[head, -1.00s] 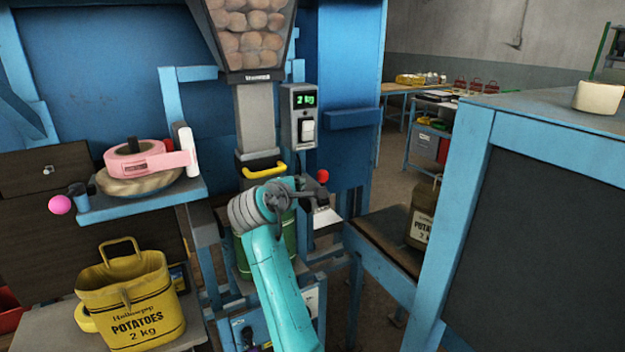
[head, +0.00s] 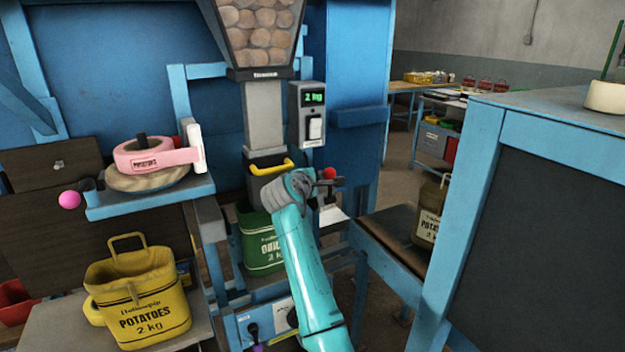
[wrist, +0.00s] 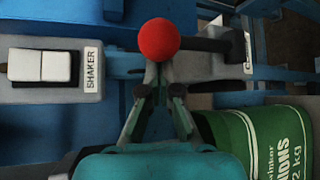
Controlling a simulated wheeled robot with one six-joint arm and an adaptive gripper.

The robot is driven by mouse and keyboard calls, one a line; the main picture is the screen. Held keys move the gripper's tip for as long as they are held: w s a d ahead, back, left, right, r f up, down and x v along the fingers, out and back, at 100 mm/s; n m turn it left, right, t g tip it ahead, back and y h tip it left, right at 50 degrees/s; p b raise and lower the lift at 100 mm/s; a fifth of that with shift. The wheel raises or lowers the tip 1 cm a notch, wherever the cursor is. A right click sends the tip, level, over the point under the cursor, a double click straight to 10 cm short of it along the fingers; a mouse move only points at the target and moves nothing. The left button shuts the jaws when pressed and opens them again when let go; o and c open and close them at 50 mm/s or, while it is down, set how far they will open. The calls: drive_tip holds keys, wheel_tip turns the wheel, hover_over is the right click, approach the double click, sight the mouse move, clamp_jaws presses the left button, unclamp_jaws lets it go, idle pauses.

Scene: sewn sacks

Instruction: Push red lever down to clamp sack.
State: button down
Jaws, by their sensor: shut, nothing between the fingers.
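The red lever ends in a red ball knob (head: 329,173), on the right side of the filling spout. In the wrist view the knob (wrist: 158,39) is large, on a dark rod reaching to the right. My gripper (wrist: 158,68) is shut and empty, its fingertips meeting right at the knob's lower edge in the picture. I cannot tell whether they touch it. In the head view my wrist partly hides the gripper. The green onion sack (head: 262,247) hangs or stands below the spout; it also shows at lower right in the wrist view (wrist: 270,143).
A yellow handle (head: 270,167) crosses the spout. A scale box (head: 307,113) reads 2 kg; a SHAKER switch (wrist: 40,67) is left of the knob. A yellow potato sack (head: 140,305) stands at left, a brown sack (head: 430,212) at right. A blue-framed bench (head: 470,200) bounds the right.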

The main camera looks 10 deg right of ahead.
sight(329, 188)
drive_tip(key=shift+w+d+f, duration=0.1)
drive_tip(key=shift+w+d, duration=0.05)
drive_tip(key=shift+w, duration=0.15)
drive_tip(key=shift+s+d+m+t, duration=0.15)
drive_tip(key=shift+s+m+t, duration=0.15)
drive_tip(key=shift+t, duration=0.1)
drive_tip(key=s+m+t, duration=0.1)
drive_tip(key=s+m+t+h, duration=0.1)
drive_tip(key=shift+s+d, duration=0.3)
drive_tip(key=shift+d, duration=0.1)
drive_tip(key=s+m, duration=0.1)
drive_tip(key=s+m+t+h, duration=0.1)
drive_tip(key=d+f+m+t, duration=0.1)
drive_tip(key=shift+s+h, duration=0.3)
drive_tip(key=shift+s, duration=0.1)
drive_tip(key=shift+s+d+f, duration=0.2)
drive_tip(key=shift+s+f, duration=0.5)
drive_tip(key=shift+f, duration=0.05)
drive_tip(key=shift+s+d+f, duration=0.2)
drive_tip(key=shift+s+f, duration=0.45)
drive_tip(key=shift+f, duration=0.05)
drive_tip(key=shift+d+f, duration=0.1)
drive_tip(key=shift+f, duration=0.15)
drive_tip(key=shift+s, duration=0.1)
